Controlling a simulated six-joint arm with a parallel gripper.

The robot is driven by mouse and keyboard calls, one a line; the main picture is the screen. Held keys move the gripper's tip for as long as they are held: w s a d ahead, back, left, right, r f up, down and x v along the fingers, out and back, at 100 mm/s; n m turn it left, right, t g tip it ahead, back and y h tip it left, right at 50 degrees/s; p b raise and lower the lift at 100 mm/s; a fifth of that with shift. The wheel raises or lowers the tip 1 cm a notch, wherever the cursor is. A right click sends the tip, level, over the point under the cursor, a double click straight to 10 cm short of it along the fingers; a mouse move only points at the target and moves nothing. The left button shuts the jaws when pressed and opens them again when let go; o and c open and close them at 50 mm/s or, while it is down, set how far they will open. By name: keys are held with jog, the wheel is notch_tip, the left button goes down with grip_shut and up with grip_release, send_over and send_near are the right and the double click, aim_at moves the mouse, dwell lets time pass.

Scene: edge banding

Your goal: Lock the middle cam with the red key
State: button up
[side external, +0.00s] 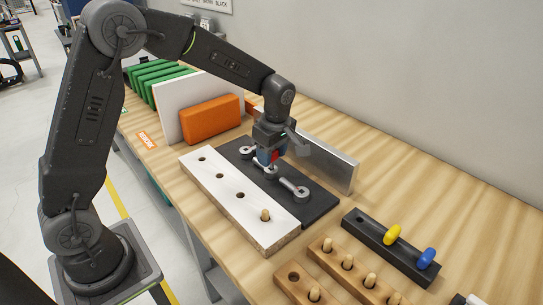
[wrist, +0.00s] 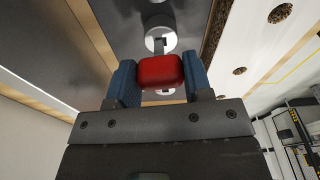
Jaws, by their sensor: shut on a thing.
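My gripper (side external: 268,157) is shut on the red key (wrist: 161,71), with its blue finger pads on either side of the key's head. It is above the dark plate (side external: 318,207), over the middle cam (side external: 270,172). In the wrist view, the key's grey shank points at a round silver cam (wrist: 153,42) and overlaps it. I cannot tell whether the tip is seated in the cam. In the side view, the fingers mostly hide the key. Other silver cams lie along the plate, one (side external: 246,152) farther back and one (side external: 302,192) nearer the front.
A white board (side external: 221,191) with a row of holes and one dowel (side external: 265,214) lies beside the plate. A grey upright fence (side external: 328,160) and an orange block (side external: 211,119) stand close by. A black rack (side external: 370,237) holds yellow (side external: 392,234) and blue (side external: 426,258) keys. A wooden dowel rack (side external: 336,273) is in front.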

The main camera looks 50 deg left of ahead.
jog(key=shift+r, duration=2.45)
jog(key=m, duration=0.1)
jog(key=f+m, duration=0.1)
jog(key=m, duration=0.1)
jog(key=s+m, duration=0.1)
jog(key=shift+a+f+m+t, duration=0.15)
jog(key=shift+m+t, duration=0.15)
jog(key=shift+m, duration=0.1)
jog(key=m, duration=0.1)
jog(key=f+m, duration=0.1)
jog(key=m, duration=0.1)
jog(key=s+m, duration=0.1)
jog(key=m, duration=0.1)
jog(key=shift+a+f+t, duration=0.15)
jog(key=shift+a+t, duration=0.05)
jog(key=shift+t, duration=0.1)
jog(key=m, duration=0.3)
jog(key=f+m, duration=0.1)
jog(key=m, duration=0.1)
jog(key=shift+s+a+h, duration=0.2)
jog(key=shift+s+h, duration=0.2)
jog(key=m, duration=0.3)
jog(key=s+f+m, duration=0.1)
jog(key=shift+a+h, duration=0.15)
jog(key=shift+h, duration=0.15)
